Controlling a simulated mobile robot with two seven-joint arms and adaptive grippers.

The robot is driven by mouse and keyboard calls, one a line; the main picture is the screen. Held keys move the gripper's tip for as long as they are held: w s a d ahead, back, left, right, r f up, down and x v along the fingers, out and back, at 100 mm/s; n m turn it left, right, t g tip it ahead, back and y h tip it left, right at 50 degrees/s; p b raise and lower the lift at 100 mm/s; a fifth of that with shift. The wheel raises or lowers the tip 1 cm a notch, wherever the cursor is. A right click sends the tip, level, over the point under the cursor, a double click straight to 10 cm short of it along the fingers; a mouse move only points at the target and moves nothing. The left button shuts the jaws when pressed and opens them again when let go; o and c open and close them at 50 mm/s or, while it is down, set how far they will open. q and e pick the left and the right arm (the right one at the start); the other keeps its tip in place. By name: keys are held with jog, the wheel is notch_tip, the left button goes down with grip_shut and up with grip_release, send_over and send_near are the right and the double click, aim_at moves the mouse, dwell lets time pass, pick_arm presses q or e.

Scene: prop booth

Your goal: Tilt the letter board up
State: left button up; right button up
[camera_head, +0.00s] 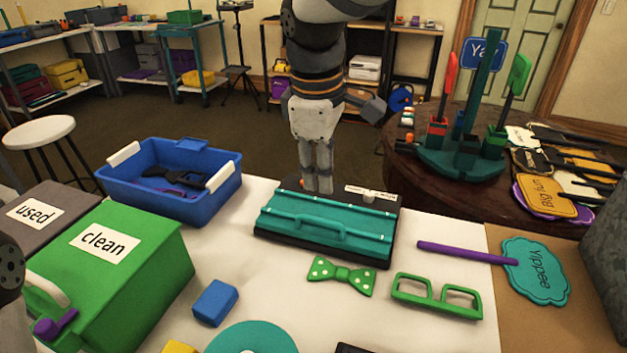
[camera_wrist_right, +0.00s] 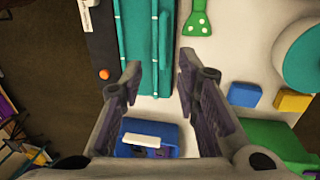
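The letter board (camera_head: 285,226) is a teal panel with a bar handle along its front, lying on a black base (camera_head: 385,244) on the white table. It looks nearly flat. In the right wrist view the teal board (camera_wrist_right: 135,35) runs up from between the fingers, beside the black base (camera_wrist_right: 102,48) with an orange knob. My right gripper (camera_head: 318,185) points down at the board's back edge, left of its middle. In the wrist view its fingers (camera_wrist_right: 158,72) are apart with nothing gripped; contact cannot be told. My left gripper does not show.
A blue tub (camera_head: 185,203) stands left of the board, and a green "clean" bin (camera_head: 130,285) is front left. A green bow tie (camera_head: 341,276), green glasses frame (camera_head: 437,296) and purple stick (camera_head: 460,252) lie close in front and right. A round table (camera_head: 405,160) stands behind right.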

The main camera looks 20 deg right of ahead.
send_over(326, 220)
jog(key=s+a, duration=0.1)
jog(key=s, duration=0.1)
notch_tip(326, 220, down, 5)
jog(key=f, duration=0.2)
jog(key=w+f, duration=0.1)
jog(key=f, duration=0.1)
jog(key=f+b, duration=0.1)
jog(key=f, duration=0.1)
jog(key=shift+w+d+f, duration=0.1)
jog(key=shift+w+d, duration=0.2)
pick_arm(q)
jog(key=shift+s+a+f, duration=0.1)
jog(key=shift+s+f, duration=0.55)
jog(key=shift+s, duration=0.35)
pick_arm(e)
grip_shut()
